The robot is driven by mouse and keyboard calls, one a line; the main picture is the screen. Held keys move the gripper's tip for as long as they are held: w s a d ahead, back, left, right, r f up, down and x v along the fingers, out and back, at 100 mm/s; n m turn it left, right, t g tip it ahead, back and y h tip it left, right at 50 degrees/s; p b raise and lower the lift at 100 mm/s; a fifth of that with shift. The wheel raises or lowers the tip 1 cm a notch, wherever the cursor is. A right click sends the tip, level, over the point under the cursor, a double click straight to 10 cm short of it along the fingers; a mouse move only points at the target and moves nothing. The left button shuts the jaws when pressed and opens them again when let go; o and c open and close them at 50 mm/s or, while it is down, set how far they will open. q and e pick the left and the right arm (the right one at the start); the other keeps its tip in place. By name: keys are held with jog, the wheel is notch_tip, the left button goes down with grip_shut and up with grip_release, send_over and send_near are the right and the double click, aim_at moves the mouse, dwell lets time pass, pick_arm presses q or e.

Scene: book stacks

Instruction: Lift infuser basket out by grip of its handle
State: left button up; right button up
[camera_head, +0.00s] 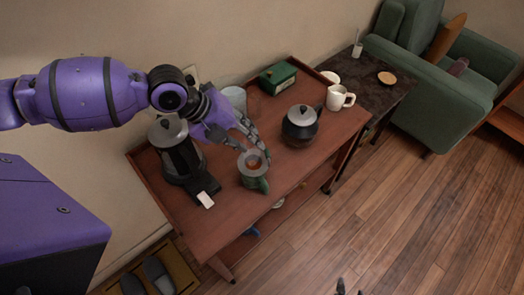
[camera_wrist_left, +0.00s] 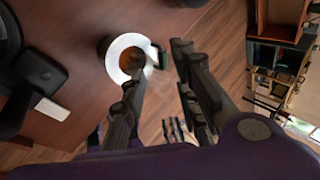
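A green mug (camera_head: 252,182) stands on the wooden table with a pale ring-like rim (camera_head: 246,157) at its top and brown liquid inside. In the left wrist view the pale ring (camera_wrist_left: 116,50) is seen from above around the brown liquid (camera_wrist_left: 129,61), and a dark green handle shows beside it. I cannot clearly tell the infuser basket and its handle from the ring. My left gripper (camera_head: 254,146) is open and empty just above the mug; its fingers (camera_wrist_left: 160,64) are apart at the ring's right side. My right gripper's tips (camera_head: 349,288) show at the bottom edge, apart.
A dark kettle-like appliance (camera_head: 178,155) with a black base and white card (camera_head: 205,200) stands left of the mug. A black teapot (camera_head: 300,125), green box (camera_head: 278,77), pale container (camera_head: 234,97) and white mug (camera_head: 339,97) stand behind and right. Table front is clear.

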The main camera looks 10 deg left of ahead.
aim_at(263, 161)
pick_arm(q)
jog(key=shift+m, duration=0.7)
jog(key=x, duration=0.5)
jog(key=p+x, duration=0.1)
jog(key=x, duration=0.1)
jog(key=shift+s+d+f, duration=0.2)
jog(key=shift+d+f, duration=0.05)
jog(key=shift+d, duration=0.2)
grip_shut()
